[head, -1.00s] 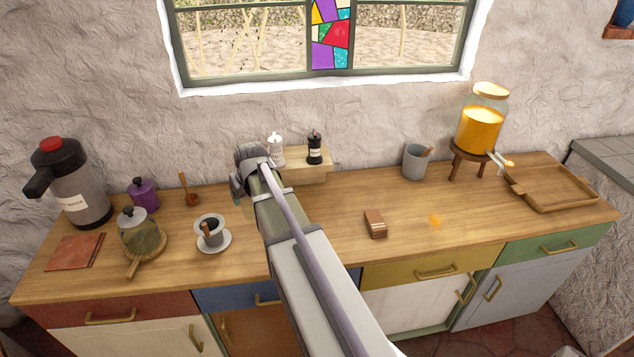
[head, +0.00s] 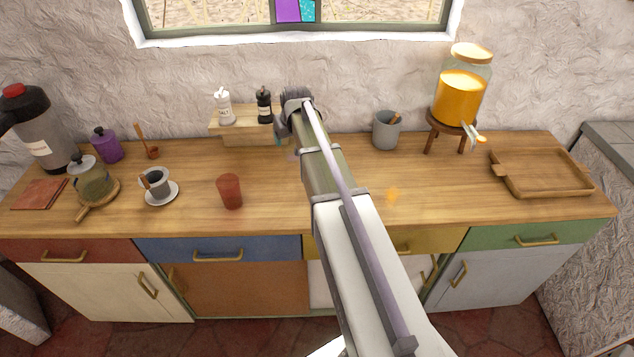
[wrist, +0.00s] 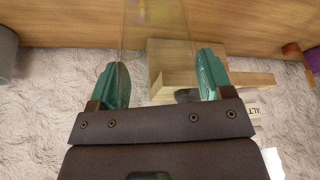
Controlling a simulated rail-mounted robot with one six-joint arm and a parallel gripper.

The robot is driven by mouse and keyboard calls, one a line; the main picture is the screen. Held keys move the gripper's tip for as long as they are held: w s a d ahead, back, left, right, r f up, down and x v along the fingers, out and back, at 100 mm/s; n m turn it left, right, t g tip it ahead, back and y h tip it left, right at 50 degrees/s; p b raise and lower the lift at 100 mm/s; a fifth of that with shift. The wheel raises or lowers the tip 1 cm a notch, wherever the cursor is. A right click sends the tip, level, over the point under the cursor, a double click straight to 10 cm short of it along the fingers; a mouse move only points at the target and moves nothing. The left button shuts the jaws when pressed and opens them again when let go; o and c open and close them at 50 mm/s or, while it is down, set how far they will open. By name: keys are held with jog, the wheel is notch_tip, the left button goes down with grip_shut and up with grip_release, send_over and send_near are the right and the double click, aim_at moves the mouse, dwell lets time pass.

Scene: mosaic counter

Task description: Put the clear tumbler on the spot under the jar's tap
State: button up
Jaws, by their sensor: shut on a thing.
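My gripper (head: 279,142) is over the middle of the counter, in front of the small shelf. In the wrist view its two green fingers (wrist: 160,80) are shut on the clear tumbler (wrist: 158,28), whose faint walls show between and beyond them. In the head view the tumbler is mostly hidden by my arm. The jar (head: 461,95) of orange liquid stands on a wooden stool (head: 430,141) at the right back. Its tap (head: 474,135) points forward and right over the counter. The counter below the tap looks clear.
A grey cup (head: 386,131) stands left of the stool, and a wooden tray (head: 545,175) lies to its right. A red tumbler (head: 230,191) stands left of my arm. Two grinders stand on the wooden shelf (head: 240,137). An orange patch (head: 392,195) shows on the counter.

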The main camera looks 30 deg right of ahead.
jog(key=shift+w+a+f, duration=0.2)
jog(key=shift+w+f, duration=0.5)
jog(key=shift+w, duration=0.1)
jog(key=shift+r, duration=0.1)
jog(key=shift+f+b, duration=0.3)
jog(key=shift+b, duration=0.2)
jog(key=b, duration=1)
send_over(291, 179)
notch_tip(291, 179, down, 10)
jog(key=shift+r, duration=0.1)
jog(key=shift+r+p, duration=0.35)
jog(key=shift+p, duration=0.1)
jog(key=shift+f, duration=0.3)
jog(key=o, duration=1)
jog(key=shift+r, duration=0.1)
jog(key=shift+o, duration=0.2)
